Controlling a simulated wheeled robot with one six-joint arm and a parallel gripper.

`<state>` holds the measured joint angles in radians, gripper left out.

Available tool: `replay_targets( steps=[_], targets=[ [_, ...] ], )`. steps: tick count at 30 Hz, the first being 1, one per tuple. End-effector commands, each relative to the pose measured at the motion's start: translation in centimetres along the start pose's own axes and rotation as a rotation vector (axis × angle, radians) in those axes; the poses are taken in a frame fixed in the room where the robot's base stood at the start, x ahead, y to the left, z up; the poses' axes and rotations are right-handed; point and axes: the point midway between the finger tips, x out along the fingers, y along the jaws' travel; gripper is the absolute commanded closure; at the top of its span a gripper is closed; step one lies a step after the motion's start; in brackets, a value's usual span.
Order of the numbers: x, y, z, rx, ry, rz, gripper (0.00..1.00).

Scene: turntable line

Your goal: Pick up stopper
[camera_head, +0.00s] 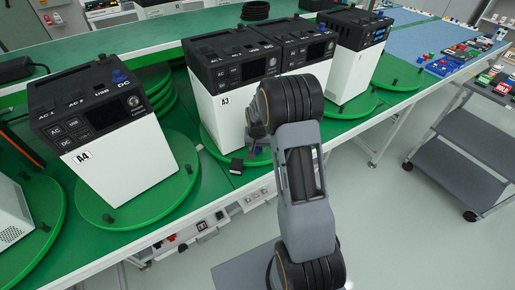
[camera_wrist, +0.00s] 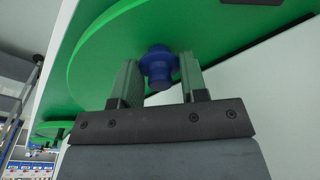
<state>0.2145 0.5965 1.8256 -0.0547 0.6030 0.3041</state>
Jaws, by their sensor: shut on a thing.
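The stopper (camera_wrist: 158,66) is a small blue knob-shaped piece with a wider collar, seen in the wrist view. My gripper (camera_wrist: 157,78) has its two greenish fingers closed on either side of it. The stopper is at the green turntable disc (camera_wrist: 95,60); whether it still touches the disc is hard to tell. In the head view my arm's dark joint hides most of the gripper and the stopper, in front of the white box marked A3 (camera_head: 222,123).
The box marked A4 (camera_head: 125,170) stands on another green turntable (camera_head: 150,215) at left, with small dark stoppers (camera_head: 107,218) near its rim. More boxes stand farther right along the green bench. A grey cart (camera_head: 460,165) stands on the right, with clear floor before it.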

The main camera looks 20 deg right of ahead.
Motion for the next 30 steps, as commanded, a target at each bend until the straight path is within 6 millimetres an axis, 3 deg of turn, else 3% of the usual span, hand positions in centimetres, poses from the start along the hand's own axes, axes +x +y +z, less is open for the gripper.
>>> replay_targets(
  steps=[10, 20, 30],
  targets=[
    [-3.3, 0.1, -0.5, 0.001, 0.003, -0.001, 0.82],
    [-8.9, 5.1, -1.5, 0.004, 0.005, 0.0, 0.82],
    [-11.6, 11.5, -2.2, 0.003, 0.001, 0.001, 0.82]
  ],
)
